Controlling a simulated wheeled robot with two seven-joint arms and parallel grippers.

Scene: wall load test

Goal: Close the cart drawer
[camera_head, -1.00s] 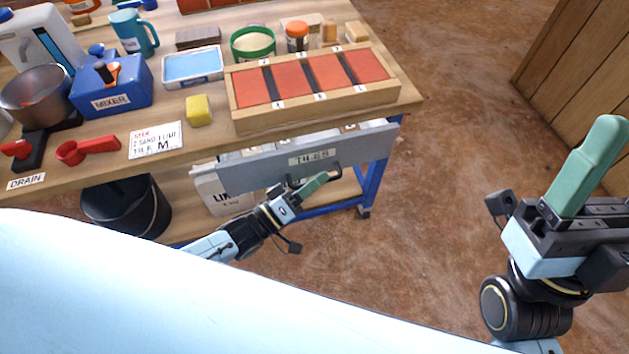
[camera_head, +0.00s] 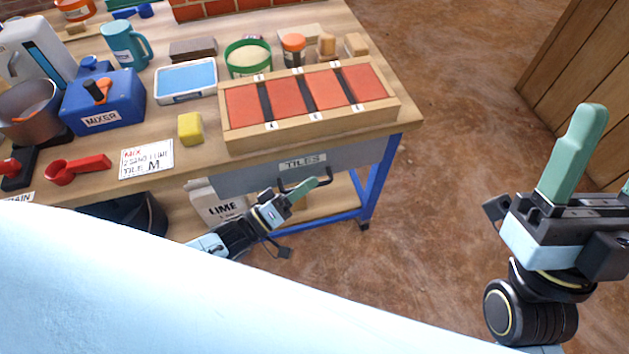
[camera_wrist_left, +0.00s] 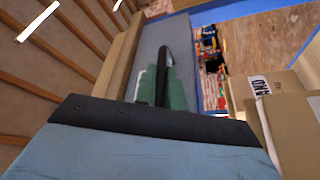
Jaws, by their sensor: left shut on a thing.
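The grey drawer (camera_head: 345,160) with the TILES label (camera_head: 302,163) is under the cart's wooden top in the head view. Its front stands close below the top's front edge and no interior shows. My left gripper (camera_head: 303,190) is at its dark handle (camera_head: 321,183), shut on it. In the left wrist view the handle (camera_wrist_left: 162,65) runs between the green fingers of the left gripper (camera_wrist_left: 161,88), with the grey drawer front (camera_wrist_left: 195,30) beyond. My right gripper (camera_head: 600,165) is raised at the right, away from the cart, fingers apart and empty.
The cart top (camera_head: 200,163) carries a wooden tile tray (camera_head: 310,130), a yellow sponge (camera_head: 190,128), a blue mixer (camera_head: 100,103) and other items. The blue leg (camera_head: 378,185) is right of the drawer; the floor beyond is clear.

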